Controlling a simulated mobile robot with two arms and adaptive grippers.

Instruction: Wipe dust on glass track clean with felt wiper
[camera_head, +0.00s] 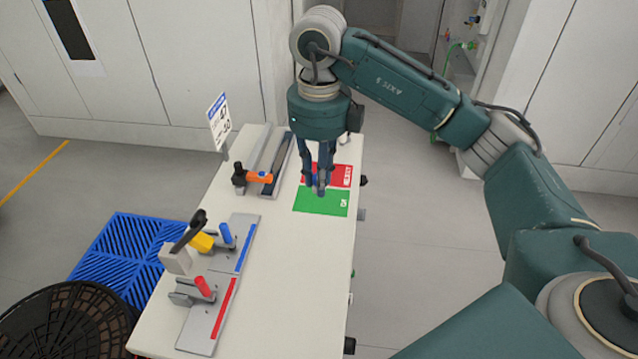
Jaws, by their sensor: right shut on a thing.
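My right gripper (320,185) points down over the border of a green and red mat on the white table. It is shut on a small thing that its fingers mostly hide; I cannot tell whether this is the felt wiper. A long track with a pale strip and a dark strip (281,165) lies at the table's far left, left of the gripper. It looks like the glass track, but dust on it is too small to make out. A black and orange clamp-like part (258,177) sits at its near end. My left gripper is out of view.
The mat has a green half (308,202) and a red half (343,171). Two grey plates with blue (245,250) and red (223,310) stripes and levers stand at the table's near left. A sign (218,120) rises at the left edge. The table's (300,270) near right is clear.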

